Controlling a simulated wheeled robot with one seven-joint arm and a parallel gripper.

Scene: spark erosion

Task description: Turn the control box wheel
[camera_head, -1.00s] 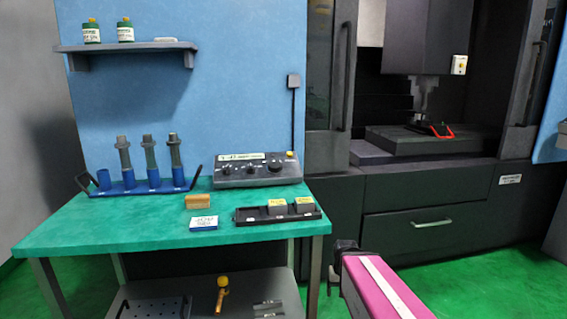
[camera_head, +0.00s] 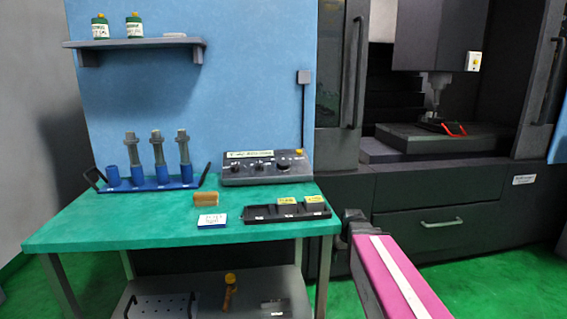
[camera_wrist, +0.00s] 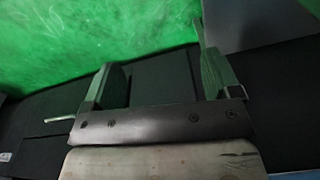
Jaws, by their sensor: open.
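The control box (camera_head: 264,167) is a dark grey sloped box with a pale label and several round black knobs. It stands at the back right of the green-topped bench in the head view. Its largest knob, the likely wheel (camera_head: 283,164), is at the right of its face, with a small yellow part above it. My gripper (camera_wrist: 160,75) shows in the wrist view with its two fingers wide apart and nothing between them. In the head view my pink arm is low, in front of the machine and right of the bench, well away from the control box.
On the bench (camera_head: 130,231) stand a blue rack (camera_head: 150,183) with grey holders, a black tray (camera_head: 262,214) with yellow-topped blocks, a tan block (camera_head: 206,198) and a white card (camera_head: 212,221). A shelf (camera_head: 135,43) hangs above. The large dark machine (camera_head: 450,195) fills the right.

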